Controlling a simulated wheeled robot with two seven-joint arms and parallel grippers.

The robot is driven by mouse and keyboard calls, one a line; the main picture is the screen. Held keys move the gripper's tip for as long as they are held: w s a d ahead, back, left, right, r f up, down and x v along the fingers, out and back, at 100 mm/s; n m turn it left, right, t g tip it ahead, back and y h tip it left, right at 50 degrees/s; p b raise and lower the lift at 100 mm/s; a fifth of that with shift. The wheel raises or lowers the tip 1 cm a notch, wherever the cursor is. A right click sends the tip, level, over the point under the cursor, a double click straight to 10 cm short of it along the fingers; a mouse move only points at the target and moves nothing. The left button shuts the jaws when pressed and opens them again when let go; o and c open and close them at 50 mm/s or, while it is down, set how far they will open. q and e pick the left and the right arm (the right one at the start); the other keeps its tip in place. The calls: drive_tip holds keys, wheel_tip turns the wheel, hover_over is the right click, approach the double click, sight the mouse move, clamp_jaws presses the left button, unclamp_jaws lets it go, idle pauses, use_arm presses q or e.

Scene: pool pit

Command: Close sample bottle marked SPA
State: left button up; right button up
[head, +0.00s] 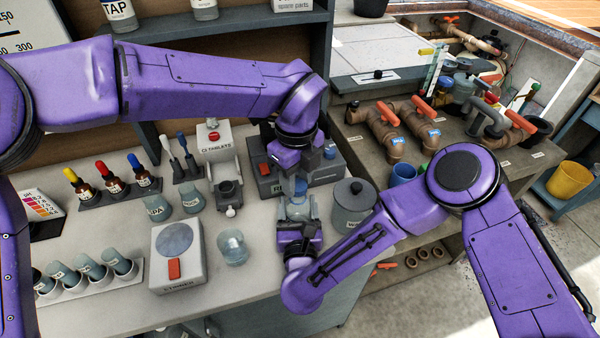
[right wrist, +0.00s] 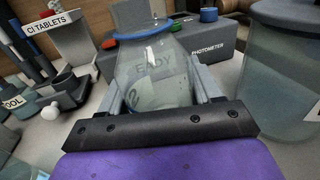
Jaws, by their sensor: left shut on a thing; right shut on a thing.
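A clear glass bottle (right wrist: 155,75) with a blue top (right wrist: 142,32) stands upright between my right gripper's fingers. Its lettering is seen through the glass and I cannot read it surely. It also shows in the head view (head: 297,212). My right gripper (right wrist: 155,98) is shut on the bottle's body. My left gripper (head: 302,178) points down from above, shut at the bottle's blue top; its fingers partly hide the top, and I cannot tell whether the top is seated. A glass vessel marked SPA (head: 155,208) stands at left on the bench, beside one marked POOL (head: 190,201).
A grey lidded pot (head: 352,205) stands close right of the bottle, the photometer (head: 270,178) behind it. A stirrer (head: 178,257) and a glass beaker (head: 232,247) stand to the left. Dropper bottles (head: 113,184) and a tilted vial rack (head: 90,280) are farther left.

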use_arm(q)
drive_tip(key=shift+f, duration=0.4)
use_arm(e)
drive_tip(key=shift+f, duration=0.1)
use_arm(q)
drive_tip(key=shift+f, duration=0.55)
use_arm(e)
drive_tip(key=shift+s, duration=0.1)
